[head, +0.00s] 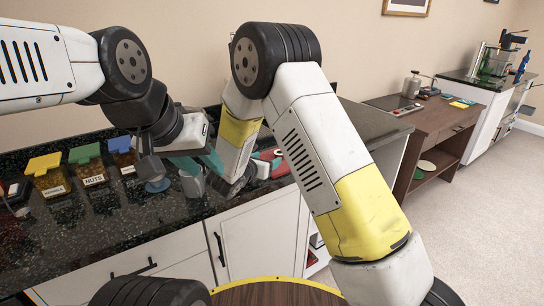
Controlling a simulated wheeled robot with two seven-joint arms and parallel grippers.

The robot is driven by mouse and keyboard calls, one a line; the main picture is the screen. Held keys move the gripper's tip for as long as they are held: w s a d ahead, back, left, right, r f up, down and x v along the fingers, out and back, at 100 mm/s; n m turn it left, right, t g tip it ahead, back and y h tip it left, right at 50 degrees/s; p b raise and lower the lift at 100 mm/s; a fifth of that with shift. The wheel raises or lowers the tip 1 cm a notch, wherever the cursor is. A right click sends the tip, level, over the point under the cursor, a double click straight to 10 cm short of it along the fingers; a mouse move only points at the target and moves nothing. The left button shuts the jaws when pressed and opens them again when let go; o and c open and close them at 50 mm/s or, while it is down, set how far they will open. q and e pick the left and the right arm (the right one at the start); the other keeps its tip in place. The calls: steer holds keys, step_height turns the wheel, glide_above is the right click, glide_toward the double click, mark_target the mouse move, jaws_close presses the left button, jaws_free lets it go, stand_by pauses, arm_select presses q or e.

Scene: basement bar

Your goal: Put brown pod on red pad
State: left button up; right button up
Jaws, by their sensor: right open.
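A red item (281,168), possibly the red pad, lies on the dark counter behind my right forearm, which partly hides it. I cannot make out the brown pod; it may be hidden behind my arms. My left gripper (150,172) points down over the counter beside a grey cup (192,184); its jaw gap is not clear. My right gripper (229,186) is open, low over the counter, right of the cup and left of the red item. I cannot tell whether it touches anything.
Jars with yellow (44,164), green (85,153) and blue (120,145) lids stand on the counter at left. A teal item (211,161) shows between my grippers. A brown desk (430,125) stands at right, with open carpet (490,220) in front.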

steer(key=s+d+r+m+g+h, duration=0.1)
steer(key=s+d+r+m+g, duration=0.3)
steer(key=s+d+r+m, duration=0.5)
steer(key=s+d+r+m+g, duration=0.2)
steer(key=s+d+m+g, duration=0.4)
steer(key=d, duration=0.7)
steer(key=s+a+r+m+t+y, duration=0.1)
steer(key=s+r+m+y, duration=0.3)
steer(key=s+m, duration=0.4)
steer(key=s+a+r+m+t+y, duration=0.1)
steer(key=s+r+m+y, duration=0.3)
steer(key=s+m, duration=0.4)
steer(key=shift+s+a+t+y, duration=0.3)
steer(key=shift+s+a, duration=0.35)
steer(key=shift+s, duration=0.45)
